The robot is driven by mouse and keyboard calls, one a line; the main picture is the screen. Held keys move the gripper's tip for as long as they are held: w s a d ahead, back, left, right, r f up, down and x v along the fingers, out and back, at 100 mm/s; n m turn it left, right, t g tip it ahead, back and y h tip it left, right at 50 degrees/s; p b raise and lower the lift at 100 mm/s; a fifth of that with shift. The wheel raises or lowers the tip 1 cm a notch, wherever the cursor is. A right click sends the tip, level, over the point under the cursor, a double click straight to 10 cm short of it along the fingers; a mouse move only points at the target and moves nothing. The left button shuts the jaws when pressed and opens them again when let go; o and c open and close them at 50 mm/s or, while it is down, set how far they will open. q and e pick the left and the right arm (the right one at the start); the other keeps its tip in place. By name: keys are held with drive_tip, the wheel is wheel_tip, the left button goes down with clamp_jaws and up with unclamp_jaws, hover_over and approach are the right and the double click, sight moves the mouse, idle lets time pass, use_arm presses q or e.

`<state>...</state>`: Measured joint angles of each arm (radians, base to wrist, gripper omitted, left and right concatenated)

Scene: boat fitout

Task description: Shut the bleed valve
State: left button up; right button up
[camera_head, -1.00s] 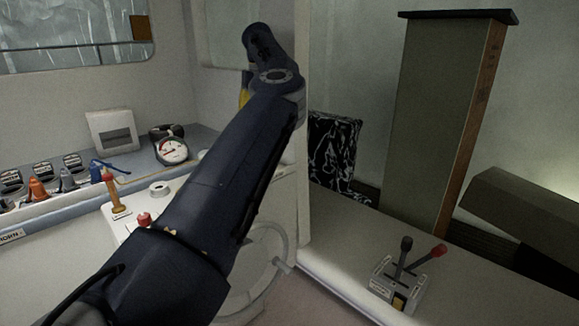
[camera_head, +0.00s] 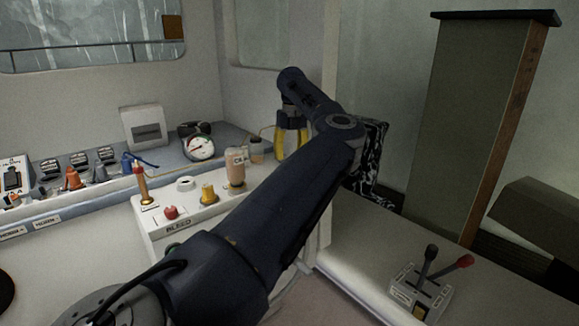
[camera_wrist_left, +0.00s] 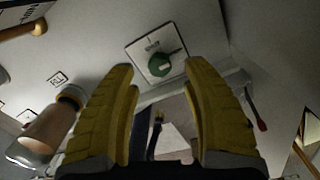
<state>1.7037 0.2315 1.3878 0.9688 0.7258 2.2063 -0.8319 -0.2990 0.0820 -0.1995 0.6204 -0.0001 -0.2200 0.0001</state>
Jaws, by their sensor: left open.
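In the left wrist view a green round knob (camera_wrist_left: 158,64) sits on a white square plate with a small label I cannot read. It is just past my left fingertips, near the middle. My left gripper (camera_head: 290,152) is open and empty, its yellow fingers partly hidden in the head view; they also flank the gap in the left wrist view (camera_wrist_left: 160,85). In the head view a white box (camera_head: 151,224) has the word BLEED on its front. A bit of green (camera_head: 172,247) shows below that word, mostly hidden by my arm. My right gripper is out of view.
A red knob (camera_head: 171,212), a yellow knob (camera_head: 208,194) and a brown bottle (camera_head: 236,168) stand on the box. The bottle also lies left of my fingers in the wrist view (camera_wrist_left: 45,132). A gauge (camera_head: 201,148) is behind. Levers (camera_head: 430,262) stand at right.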

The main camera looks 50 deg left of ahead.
use_arm(q)
drive_tip(key=shift+s+f, duration=0.1)
drive_tip(key=shift+f, duration=2.1)
drive_tip(key=shift+o, duration=0.3)
clamp_jaws()
